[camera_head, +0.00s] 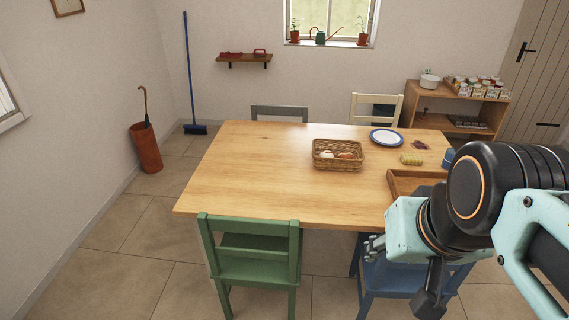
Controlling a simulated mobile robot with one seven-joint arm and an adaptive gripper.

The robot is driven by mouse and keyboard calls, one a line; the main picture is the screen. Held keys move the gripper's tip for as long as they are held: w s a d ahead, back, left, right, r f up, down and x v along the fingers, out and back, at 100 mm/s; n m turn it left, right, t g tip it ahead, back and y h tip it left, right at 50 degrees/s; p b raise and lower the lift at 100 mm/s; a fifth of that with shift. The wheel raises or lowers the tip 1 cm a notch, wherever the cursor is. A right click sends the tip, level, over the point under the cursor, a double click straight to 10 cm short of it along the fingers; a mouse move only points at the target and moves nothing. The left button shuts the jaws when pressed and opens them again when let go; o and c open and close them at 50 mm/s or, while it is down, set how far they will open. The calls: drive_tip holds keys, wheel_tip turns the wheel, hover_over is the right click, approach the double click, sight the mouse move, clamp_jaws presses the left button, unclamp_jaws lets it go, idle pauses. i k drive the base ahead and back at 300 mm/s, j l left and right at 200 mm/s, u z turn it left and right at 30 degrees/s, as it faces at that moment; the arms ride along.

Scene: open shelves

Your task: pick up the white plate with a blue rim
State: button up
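The white plate with a blue rim (387,137) lies flat on the wooden table (255,165), near its far edge and right of the middle. Nothing lies on it. My arm fills the lower right of the view. My gripper (374,247) is at the near side of the table, well apart from the plate, in front of the blue chair. Its fingers are small and partly turned away, so I cannot tell if they are open or shut. Nothing shows in it.
A wicker basket (325,163) with items stands left of the plate. A yellow item (411,159), a wooden tray (393,188) and a blue mug (448,157) are near the right side. Green (250,250), blue (383,280), white (364,99) and grey (279,110) chairs surround the table. Its left half is clear.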

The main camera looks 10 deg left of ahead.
sight(382, 136)
drive_tip(key=i+l+z, duration=0.15)
drive_tip(key=l+z, duration=0.15)
drive_tip(key=i+l+z, duration=0.35)
drive_tip(key=l+z, duration=0.2)
drive_tip(key=i+l+z, duration=0.2)
drive_tip(key=l+z, duration=0.15)
drive_tip(key=z, duration=0.15)
drive_tip(key=i+l+z, duration=0.25)
drive_tip(key=z, duration=0.2)
drive_tip(key=i+l+z, duration=0.2)
drive_tip(key=i+z, duration=0.2)
drive_tip(key=i+l+z, duration=0.1)
drive_tip(key=i+z, duration=0.3)
drive_tip(key=i+u, duration=0.35)
drive_tip(key=i, duration=0.15)
drive_tip(key=i+l+u, duration=0.15)
drive_tip(key=i+u, duration=2.45)
drive_tip(key=i+l+u, duration=0.15)
drive_tip(key=i+u, duration=0.2)
drive_tip(key=u, duration=0.15)
